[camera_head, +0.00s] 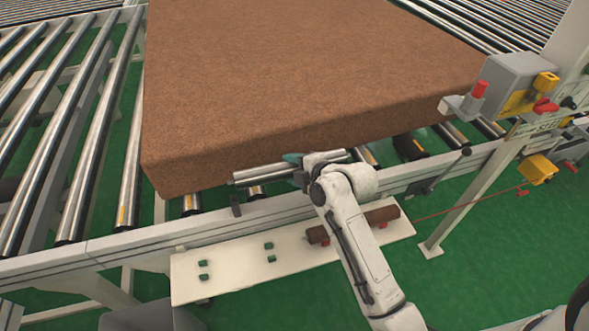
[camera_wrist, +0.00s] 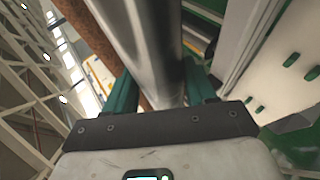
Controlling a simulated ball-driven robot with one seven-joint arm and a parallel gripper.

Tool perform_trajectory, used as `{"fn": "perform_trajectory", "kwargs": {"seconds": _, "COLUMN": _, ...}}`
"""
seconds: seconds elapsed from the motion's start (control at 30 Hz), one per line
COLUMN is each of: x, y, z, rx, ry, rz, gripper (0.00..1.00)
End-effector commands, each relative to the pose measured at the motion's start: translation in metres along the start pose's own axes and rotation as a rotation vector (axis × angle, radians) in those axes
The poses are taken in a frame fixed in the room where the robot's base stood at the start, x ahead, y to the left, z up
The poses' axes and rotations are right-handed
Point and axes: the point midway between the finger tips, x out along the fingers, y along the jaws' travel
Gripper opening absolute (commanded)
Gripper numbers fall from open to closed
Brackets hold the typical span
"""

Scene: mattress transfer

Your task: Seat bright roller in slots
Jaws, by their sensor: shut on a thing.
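The bright roller (camera_head: 258,173) is a shiny metal cylinder, held roughly level at the front edge of the conveyor, just in front of the brown mattress (camera_head: 310,80). My gripper (camera_head: 300,160) is shut around its middle. In the wrist view the roller (camera_wrist: 150,40) runs between the two green fingers of my gripper (camera_wrist: 160,95). The roller appears above the conveyor's front rail (camera_head: 170,236); whether its ends touch any slot cannot be told. The slots themselves are not clearly visible.
A white shelf (camera_head: 230,280) below the rail carries a dark brown roller (camera_head: 381,214) and several green blocks. A control box with a red button (camera_head: 479,89) stands at right. Bare conveyor rollers (camera_head: 100,130) lie at left. A red line crosses the green floor at right.

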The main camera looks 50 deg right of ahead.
Motion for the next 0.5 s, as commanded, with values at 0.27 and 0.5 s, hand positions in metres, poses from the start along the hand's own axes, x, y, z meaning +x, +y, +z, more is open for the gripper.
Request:
{"fn": "perform_trajectory", "kwargs": {"seconds": 0.27, "x": 0.007, "y": -0.010, "z": 0.003, "rx": 0.000, "ry": -0.001, "rz": 0.004, "gripper": 0.00}}
{"fn": "perform_trajectory", "kwargs": {"seconds": 0.5, "x": 0.017, "y": -0.027, "z": 0.007, "rx": 0.000, "ry": -0.001, "rz": 0.004, "gripper": 0.00}}
